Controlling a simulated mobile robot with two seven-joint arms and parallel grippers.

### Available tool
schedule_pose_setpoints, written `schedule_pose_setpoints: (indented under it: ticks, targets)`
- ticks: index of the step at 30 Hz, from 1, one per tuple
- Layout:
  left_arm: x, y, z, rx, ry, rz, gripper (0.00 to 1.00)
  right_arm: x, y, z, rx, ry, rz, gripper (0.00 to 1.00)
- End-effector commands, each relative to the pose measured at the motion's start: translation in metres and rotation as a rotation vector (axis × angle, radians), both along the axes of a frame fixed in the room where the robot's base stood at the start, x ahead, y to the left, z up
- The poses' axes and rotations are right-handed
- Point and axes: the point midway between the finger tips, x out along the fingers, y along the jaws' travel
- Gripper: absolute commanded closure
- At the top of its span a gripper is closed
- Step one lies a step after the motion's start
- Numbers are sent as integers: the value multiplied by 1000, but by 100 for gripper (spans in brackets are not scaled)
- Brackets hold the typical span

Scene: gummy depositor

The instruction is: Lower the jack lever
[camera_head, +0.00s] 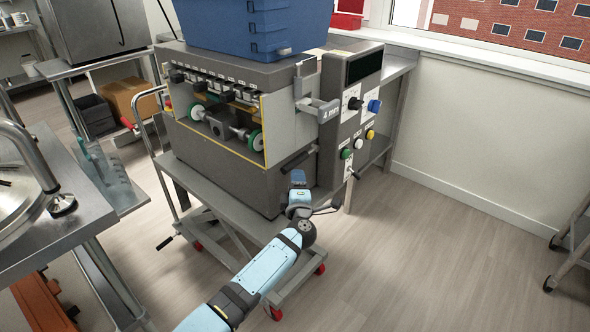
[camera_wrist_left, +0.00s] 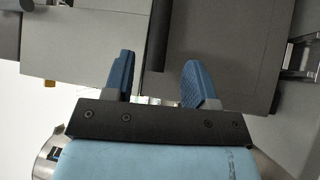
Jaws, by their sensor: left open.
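A dark bar handle (camera_head: 298,160), which looks like the jack lever, sticks out at the lower right side of the grey depositor machine (camera_head: 240,185). It slants upward to the right in the head view. My left gripper (camera_head: 297,177) is just below it. In the left wrist view the dark bar (camera_wrist_left: 160,35) runs down toward the gap between the two blue fingers of my left gripper (camera_wrist_left: 159,62). The fingers are apart and nothing is clamped. I cannot tell how deep the bar lies between them. My right gripper is not in view.
The machine stands on a grey wheeled cart (camera_head: 220,212) with red casters; a black-gripped lever (camera_head: 166,243) sticks out at its left. A control panel (camera_head: 357,118) with knobs stands right of my gripper. A blue bin (camera_head: 235,25) sits on top.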

Motion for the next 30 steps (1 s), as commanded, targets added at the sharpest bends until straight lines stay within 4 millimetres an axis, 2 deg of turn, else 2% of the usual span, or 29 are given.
schedule_pose_setpoints:
  ticks: [3,9,15,23,30]
  targets:
    - [25,4,3,2,-3,0,48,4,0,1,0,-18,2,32]
    - [51,7,7,1,-1,0,48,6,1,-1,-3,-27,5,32]
    - [62,9,10,0,0,0,48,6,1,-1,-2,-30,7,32]
    - [62,9,10,-1,0,0,48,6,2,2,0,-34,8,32]
    - [62,9,10,-1,0,0,100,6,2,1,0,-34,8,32]
